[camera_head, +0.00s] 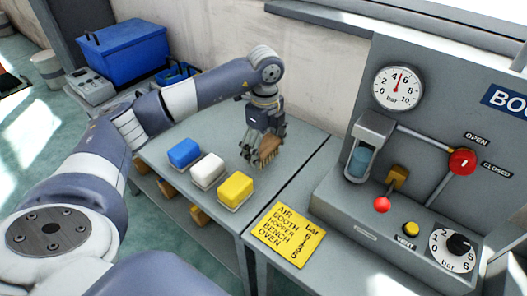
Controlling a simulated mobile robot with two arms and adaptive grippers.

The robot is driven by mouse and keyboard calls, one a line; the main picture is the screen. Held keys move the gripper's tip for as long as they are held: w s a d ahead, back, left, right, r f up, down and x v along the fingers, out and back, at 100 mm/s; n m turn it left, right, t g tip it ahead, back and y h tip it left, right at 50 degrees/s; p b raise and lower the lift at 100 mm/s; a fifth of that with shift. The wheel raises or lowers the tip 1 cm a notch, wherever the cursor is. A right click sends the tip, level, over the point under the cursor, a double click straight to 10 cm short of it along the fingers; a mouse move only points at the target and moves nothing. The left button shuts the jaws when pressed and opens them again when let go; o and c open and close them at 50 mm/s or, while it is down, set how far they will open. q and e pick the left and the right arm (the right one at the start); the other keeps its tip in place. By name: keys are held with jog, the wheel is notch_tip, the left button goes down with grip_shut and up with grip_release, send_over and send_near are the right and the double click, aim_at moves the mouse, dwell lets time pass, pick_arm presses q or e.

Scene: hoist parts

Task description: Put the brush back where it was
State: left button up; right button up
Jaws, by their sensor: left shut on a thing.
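My left gripper (257,146) reaches down over the back right part of the grey table. It is shut on a brown brush (269,150), which shows just right of the fingers, at or just above the tabletop. I cannot tell whether the brush touches the table. Part of the brush is hidden by the gripper. My right gripper is not in view.
Blue (184,152), white (207,170) and yellow (235,188) blocks stand in a row left of the brush. A gauge panel (345,190) with levers and knobs stands right. A yellow sign (285,235) lies in front. A blue toolbox (125,50) is at the back left.

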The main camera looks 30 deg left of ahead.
aim_at(263, 141)
pick_arm(q)
jog(key=shift+w+a+f, duration=0.15)
jog(key=shift+w+a, duration=0.2)
jog(key=shift+a, duration=0.05)
jog(key=shift+f+p, duration=0.35)
jog(key=shift+f, duration=1.35)
jog(key=shift+f, duration=0.1)
jog(key=o, duration=1)
jog(key=shift+c, duration=0.2)
notch_tip(263, 141, up, 12)
jog(key=shift+r+b, duration=0.15)
jog(key=shift+b, duration=0.45)
